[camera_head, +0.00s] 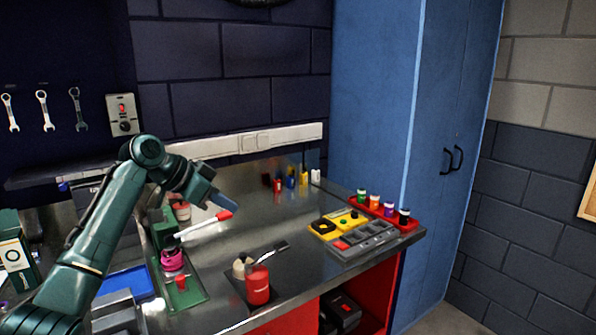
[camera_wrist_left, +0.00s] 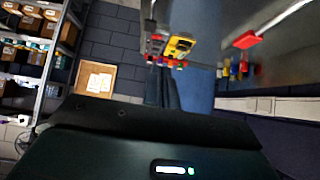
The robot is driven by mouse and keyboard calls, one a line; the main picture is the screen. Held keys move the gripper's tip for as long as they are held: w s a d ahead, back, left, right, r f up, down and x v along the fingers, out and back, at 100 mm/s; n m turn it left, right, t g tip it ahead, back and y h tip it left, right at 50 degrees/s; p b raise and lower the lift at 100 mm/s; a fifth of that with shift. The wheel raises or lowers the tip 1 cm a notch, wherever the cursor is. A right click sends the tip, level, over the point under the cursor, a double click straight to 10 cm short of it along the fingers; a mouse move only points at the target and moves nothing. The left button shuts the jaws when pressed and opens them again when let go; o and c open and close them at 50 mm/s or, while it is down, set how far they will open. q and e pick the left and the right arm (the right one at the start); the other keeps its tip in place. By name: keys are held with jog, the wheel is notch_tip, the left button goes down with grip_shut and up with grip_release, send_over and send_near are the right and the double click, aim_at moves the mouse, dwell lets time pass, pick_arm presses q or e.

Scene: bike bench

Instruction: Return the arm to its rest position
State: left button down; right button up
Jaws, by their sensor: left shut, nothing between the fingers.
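My left arm comes in from the left in the head view and bends over the bench. My left gripper (camera_head: 222,201) is shut and empty, raised above the metal workbench (camera_head: 290,220). A lever with a red tip (camera_head: 223,215) lies just below or behind it in the picture; I cannot tell the gap. In the left wrist view, the dark shut fingers (camera_wrist_left: 163,88) point toward the blue cabinet and brick wall. The red tip also shows there (camera_wrist_left: 246,40), apart from the fingers. My right gripper is in neither view.
A green fixture (camera_head: 188,292) with a pink part stands below my arm. A red canister (camera_head: 258,286) is near the front edge. A grey tray (camera_head: 362,241), a yellow tray (camera_head: 326,228) and a red rack of small bottles (camera_head: 408,222) are at right. The blue cabinet (camera_head: 375,100) stands behind.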

pick_arm(q)
jog(key=s+d+f+n+g+y, duration=0.1)
jog(key=s+f+n+y, duration=0.1)
jog(key=s+f, duration=0.8)
jog(key=s+f+n+y, duration=0.1)
jog(key=s+f, duration=0.5)
jog(key=f, duration=0.9)
jog(key=s+a+f+n+y, duration=0.2)
jog(key=s+a+n, duration=0.1)
jog(key=s, duration=1)
jog(key=s+a+f+n+y, duration=0.2)
jog(key=s+a+f+n, duration=0.15)
jog(key=s, duration=0.95)
jog(key=w+d+f+t+h, duration=0.2)
jog(key=w+d+f+t, duration=0.3)
jog(key=f, duration=0.3)
jog(key=shift+d+m+t, duration=0.25)
jog(key=shift+m+t, duration=0.15)
jog(key=shift+m, duration=0.05)
